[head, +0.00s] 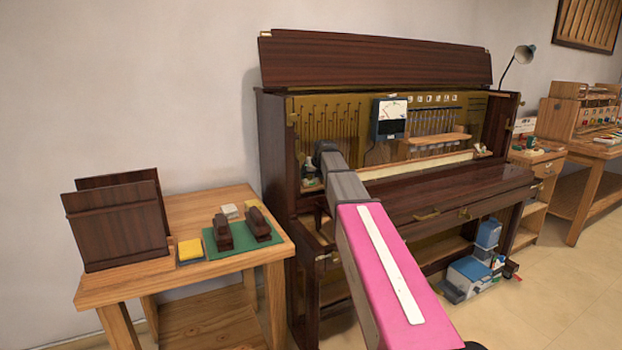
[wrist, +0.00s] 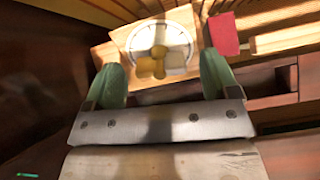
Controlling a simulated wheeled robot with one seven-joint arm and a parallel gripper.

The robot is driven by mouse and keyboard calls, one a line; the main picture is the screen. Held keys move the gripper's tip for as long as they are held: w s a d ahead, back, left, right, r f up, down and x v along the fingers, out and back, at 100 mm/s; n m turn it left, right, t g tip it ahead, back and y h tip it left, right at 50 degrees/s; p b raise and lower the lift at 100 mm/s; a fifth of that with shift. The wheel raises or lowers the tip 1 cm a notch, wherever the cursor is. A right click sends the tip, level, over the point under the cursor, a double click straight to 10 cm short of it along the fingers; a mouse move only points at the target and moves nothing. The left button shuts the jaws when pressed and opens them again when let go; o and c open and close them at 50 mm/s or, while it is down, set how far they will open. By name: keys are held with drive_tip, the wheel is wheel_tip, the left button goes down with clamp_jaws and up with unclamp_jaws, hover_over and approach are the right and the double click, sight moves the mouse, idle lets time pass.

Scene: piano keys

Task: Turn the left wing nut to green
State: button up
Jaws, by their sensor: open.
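In the wrist view, a yellow wing nut (wrist: 158,58) sits at the centre of a round pale dial (wrist: 178,38) on a light wooden block. My gripper (wrist: 168,75) has green fingers that stand open on either side of the wing nut, apart from it. A red patch (wrist: 223,34) lies to the right of the dial, beyond the right finger. I cannot make out any green mark on the dial. In the head view, my arm reaches into the left end of the open piano (head: 440,190), and the wing nut cannot be made out there.
Inside the piano a meter (head: 389,119) hangs near the middle, with a wooden rail (head: 435,140) to its right. A wooden table (head: 205,205) at left holds a green mat with dark blocks. Blue and white boxes (head: 468,272) stand on the floor.

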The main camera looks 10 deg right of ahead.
drive_tip(key=v, duration=1)
drive_tip(key=shift+s+r, duration=0.15)
drive_tip(key=shift+s, duration=0.05)
idle(1.0)
drive_tip(key=shift+d, duration=0.1)
